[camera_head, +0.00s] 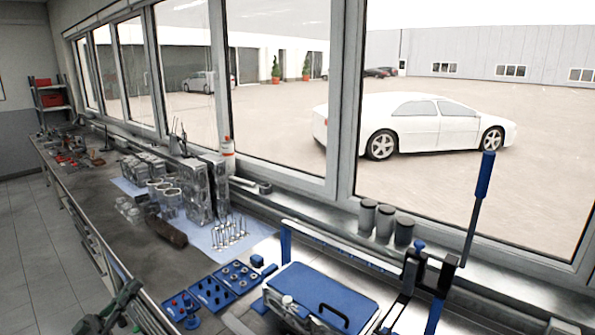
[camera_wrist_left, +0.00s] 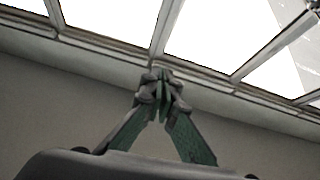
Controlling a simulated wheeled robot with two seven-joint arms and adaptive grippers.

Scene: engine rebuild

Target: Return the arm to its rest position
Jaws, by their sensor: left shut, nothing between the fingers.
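My left gripper (camera_head: 106,316) shows at the lower left of the head view, dark with green links, beside the front edge of the workbench (camera_head: 205,262). In the left wrist view the left gripper (camera_wrist_left: 162,84) is shut, its fingertips together with nothing between them. Behind the fingers, that view shows a plain grey wall and the window frames. My right gripper is not in view.
On the bench stand engine blocks (camera_head: 198,190), several valves (camera_head: 228,234) on a blue cloth, blue trays (camera_head: 211,293), and a blue-lidded case (camera_head: 320,298). A blue-handled lever tool (camera_head: 484,175) rises at right. Floor (camera_head: 30,240) at left is clear.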

